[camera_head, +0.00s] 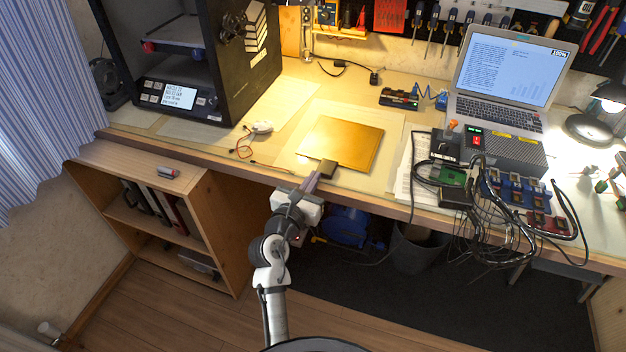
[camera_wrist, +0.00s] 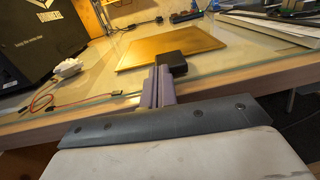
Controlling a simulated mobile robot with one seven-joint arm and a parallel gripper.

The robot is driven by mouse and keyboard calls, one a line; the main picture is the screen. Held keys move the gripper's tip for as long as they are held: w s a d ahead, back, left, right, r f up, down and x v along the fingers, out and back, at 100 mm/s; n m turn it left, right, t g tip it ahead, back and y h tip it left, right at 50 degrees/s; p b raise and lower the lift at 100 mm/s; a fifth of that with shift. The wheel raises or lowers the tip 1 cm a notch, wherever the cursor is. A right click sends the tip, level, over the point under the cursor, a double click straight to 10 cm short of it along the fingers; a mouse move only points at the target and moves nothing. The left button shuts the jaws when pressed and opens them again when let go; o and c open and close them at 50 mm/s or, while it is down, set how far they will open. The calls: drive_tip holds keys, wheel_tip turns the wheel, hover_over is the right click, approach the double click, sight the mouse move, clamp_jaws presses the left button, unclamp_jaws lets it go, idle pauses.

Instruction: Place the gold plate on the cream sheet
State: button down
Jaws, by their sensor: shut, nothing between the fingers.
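The gold plate (camera_head: 341,143) lies flat on the wooden desk, on a pale cream sheet (camera_head: 392,127) whose border shows around it. The plate also shows in the wrist view (camera_wrist: 165,45).
A white device with a red wire (camera_head: 261,127) lies left of the plate. A 3D printer (camera_head: 190,60) stands farther left. Papers (camera_head: 405,175), a dark control box (camera_head: 490,150) and tangled cables (camera_head: 475,215) are at the right. A laptop (camera_head: 508,75) stands behind.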

drive_tip(key=shift+p+x, duration=0.9)
drive_tip(key=shift+x, duration=0.2)
drive_tip(key=shift+w+d, duration=0.2)
drive_tip(key=shift+w, duration=0.2)
